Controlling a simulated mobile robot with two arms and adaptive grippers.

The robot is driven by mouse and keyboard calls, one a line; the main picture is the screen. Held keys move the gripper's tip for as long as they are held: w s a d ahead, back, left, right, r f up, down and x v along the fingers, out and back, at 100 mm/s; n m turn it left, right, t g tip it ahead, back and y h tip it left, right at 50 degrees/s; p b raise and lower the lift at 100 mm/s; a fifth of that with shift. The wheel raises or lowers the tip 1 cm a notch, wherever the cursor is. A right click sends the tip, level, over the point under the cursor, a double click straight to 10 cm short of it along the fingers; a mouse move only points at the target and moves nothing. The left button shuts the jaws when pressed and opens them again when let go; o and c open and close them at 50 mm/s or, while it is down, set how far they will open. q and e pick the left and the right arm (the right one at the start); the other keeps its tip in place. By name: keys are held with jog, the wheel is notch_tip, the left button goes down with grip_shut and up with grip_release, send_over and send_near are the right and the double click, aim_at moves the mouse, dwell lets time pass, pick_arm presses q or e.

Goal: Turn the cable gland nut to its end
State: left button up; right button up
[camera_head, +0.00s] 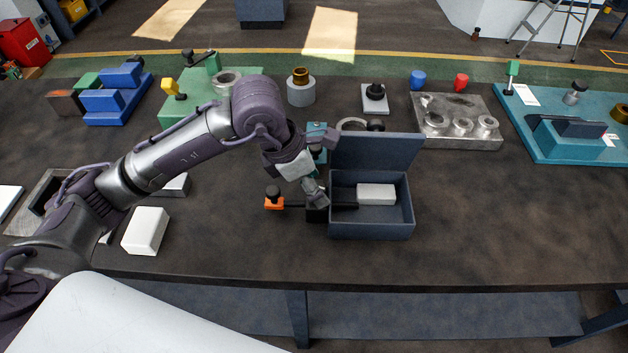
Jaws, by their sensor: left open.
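The open grey-blue box (372,231) stands on the bench with its lid (376,151) tilted up at the back. A black cable (294,205) runs into its left wall and shows again inside. An orange block with a black knob (274,202) is at the cable's outer end. A dark part (317,214) around the cable at the left wall looks like the gland nut; my gripper partly covers it. My left gripper (316,197) points down at this part, open; I cannot tell whether its fingers touch it. My right gripper is not in view.
A white block (376,195) sits inside the box. Another white block (146,231) stands at the left below my arm. A grey cylinder with a brass top (301,91), a green fixture (178,108) and a metal block (458,121) stand behind. The bench right of the box is clear.

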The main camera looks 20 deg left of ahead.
pick_arm(q)
jog(key=shift+c, duration=0.2)
jog(key=c, duration=1.1)
jog(key=shift+w+f+m+b, duration=0.15)
jog(key=shift+m+b, duration=0.45)
jog(key=shift+b, duration=0.35)
jog(key=m+g+b, duration=0.1)
jog(key=m+b, duration=0.2)
jog(key=b, duration=0.1)
jog(key=shift+m+g+h+b, duration=0.3)
jog(key=shift+b, duration=0.05)
jog(key=shift+r+m+g+b, duration=0.2)
jog(key=shift+m+g+b, duration=0.5)
jog(key=shift+m+b, duration=0.8)
jog(key=o, duration=1.1)
jog(key=shift+o, duration=0.2)
